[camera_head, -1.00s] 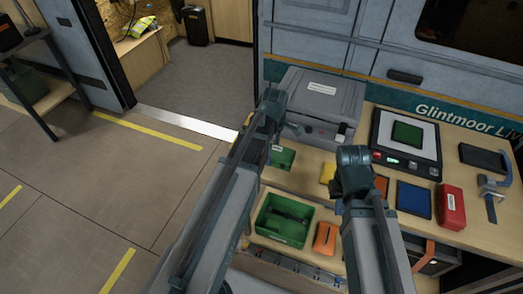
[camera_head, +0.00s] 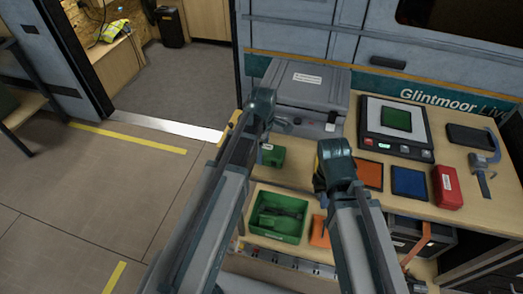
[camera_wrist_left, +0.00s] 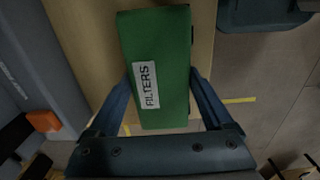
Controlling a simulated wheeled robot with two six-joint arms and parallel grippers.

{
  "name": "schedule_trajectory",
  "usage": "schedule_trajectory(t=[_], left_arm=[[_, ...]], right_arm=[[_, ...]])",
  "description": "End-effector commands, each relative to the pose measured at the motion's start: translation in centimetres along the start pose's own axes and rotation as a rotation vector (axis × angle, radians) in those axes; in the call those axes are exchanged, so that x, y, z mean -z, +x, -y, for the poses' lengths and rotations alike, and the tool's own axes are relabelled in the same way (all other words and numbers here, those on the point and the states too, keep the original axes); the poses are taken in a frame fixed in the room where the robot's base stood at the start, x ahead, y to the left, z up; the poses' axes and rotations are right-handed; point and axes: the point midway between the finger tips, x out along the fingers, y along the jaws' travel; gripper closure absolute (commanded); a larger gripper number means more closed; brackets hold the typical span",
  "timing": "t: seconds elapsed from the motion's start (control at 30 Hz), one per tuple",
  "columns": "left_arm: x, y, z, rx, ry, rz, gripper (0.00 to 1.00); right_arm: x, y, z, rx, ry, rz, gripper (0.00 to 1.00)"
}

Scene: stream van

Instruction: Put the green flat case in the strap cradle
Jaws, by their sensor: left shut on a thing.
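The green flat case (camera_wrist_left: 160,60) has a white FILTERS label and fills the middle of the left wrist view. My left gripper (camera_wrist_left: 160,108) is shut on it, one finger along each side. In the head view the case (camera_head: 272,155) shows partly, beside my left arm above the bench edge. My right wrist (camera_head: 335,160) is over the bench; its fingers are hidden behind it. An orange strap (camera_head: 418,245) runs by a dark box under the bench at the right; I cannot tell whether this is the strap cradle.
A grey case (camera_head: 300,82) stands at the bench's back left. A scale-like device (camera_head: 372,135) carries a green square. An orange pad (camera_head: 369,175), blue pad (camera_head: 409,183), red box (camera_head: 446,187) and clamp (camera_head: 482,180) lie rightward. A green bin (camera_head: 262,235) sits lower.

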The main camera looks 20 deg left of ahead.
Motion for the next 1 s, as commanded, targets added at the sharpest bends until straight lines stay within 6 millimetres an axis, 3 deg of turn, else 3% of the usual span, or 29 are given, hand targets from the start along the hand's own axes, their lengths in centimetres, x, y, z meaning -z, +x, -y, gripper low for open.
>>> schedule_trajectory(t=[0.13, 0.17, 0.2, 0.67, 1.0], left_arm=[[0.0, 0.5, 0.0, 0.000, 0.000, 0.000, 0.98], [0.0, 0.3, 0.0, 0.000, 0.000, 0.000, 0.10], [0.0, 0.3, 0.0, 0.000, 0.000, 0.000, 0.03], [0.0, -0.5, 0.0, 0.000, 0.000, 0.000, 0.00], [0.0, -4.5, 0.0, 0.000, 0.000, 0.000, 0.00]], right_arm=[[0.0, 0.5, 0.1, 0.000, 0.000, 0.000, 1.00], [0.0, 0.3, 0.0, 0.000, 0.000, 0.000, 1.00], [0.0, 0.3, 0.0, 0.000, 0.000, 0.000, 1.00], [0.0, -0.5, 0.0, 0.000, 0.000, 0.000, 1.00], [-0.3, -4.5, -0.4, 0.000, 0.000, 0.000, 1.00]])
